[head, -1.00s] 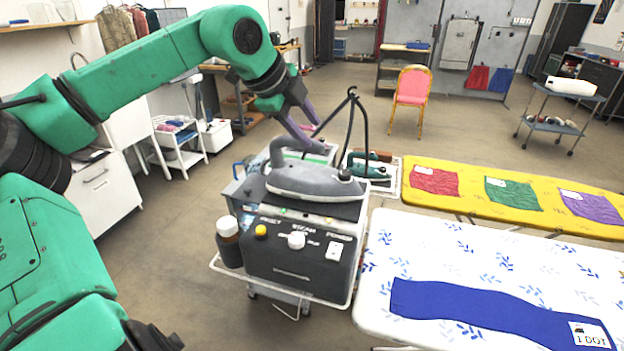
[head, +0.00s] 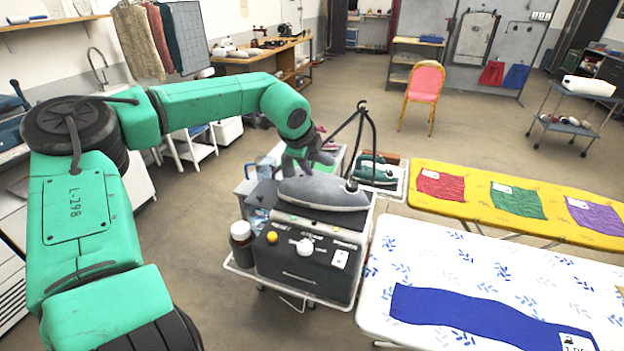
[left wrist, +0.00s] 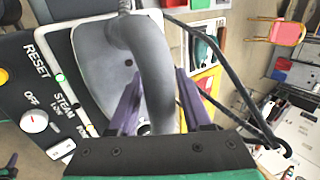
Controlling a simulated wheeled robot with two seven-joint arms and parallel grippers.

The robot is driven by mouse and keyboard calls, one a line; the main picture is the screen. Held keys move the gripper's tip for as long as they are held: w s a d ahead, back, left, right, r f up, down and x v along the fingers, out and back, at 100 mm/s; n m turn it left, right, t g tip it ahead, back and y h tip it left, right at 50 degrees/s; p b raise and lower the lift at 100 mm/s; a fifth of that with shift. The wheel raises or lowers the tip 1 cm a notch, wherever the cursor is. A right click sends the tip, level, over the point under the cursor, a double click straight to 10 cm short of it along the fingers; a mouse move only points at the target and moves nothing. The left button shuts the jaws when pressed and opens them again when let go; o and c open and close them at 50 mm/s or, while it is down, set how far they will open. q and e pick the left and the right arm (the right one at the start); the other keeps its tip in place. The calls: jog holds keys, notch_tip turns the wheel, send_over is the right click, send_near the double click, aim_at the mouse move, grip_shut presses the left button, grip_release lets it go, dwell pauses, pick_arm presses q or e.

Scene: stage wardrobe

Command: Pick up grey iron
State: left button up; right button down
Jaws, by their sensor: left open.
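The grey iron (head: 325,193) rests on top of the dark steam station (head: 305,268), which stands on a small trolley. My left gripper (head: 300,160) is right at the iron's handle in the head view, where its fingertips are hard to make out. In the left wrist view my left gripper (left wrist: 158,88) is open. Its two purple fingers lie on either side of the iron's curved handle (left wrist: 156,65), with gaps visible. Whether either finger touches the handle I cannot tell. My right gripper is not in view.
A black cable on a stand (head: 368,130) rises just right of the iron. A green iron (head: 374,172) sits behind it. The patterned ironing board (head: 450,265) with blue cloth and a yellow board (head: 460,208) lie to the right.

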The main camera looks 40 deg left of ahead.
pick_arm(q)
jog(key=shift+w+f, duration=0.15)
grip_shut()
jog(key=shift+w+r, duration=0.1)
jog(key=shift+r, duration=0.1)
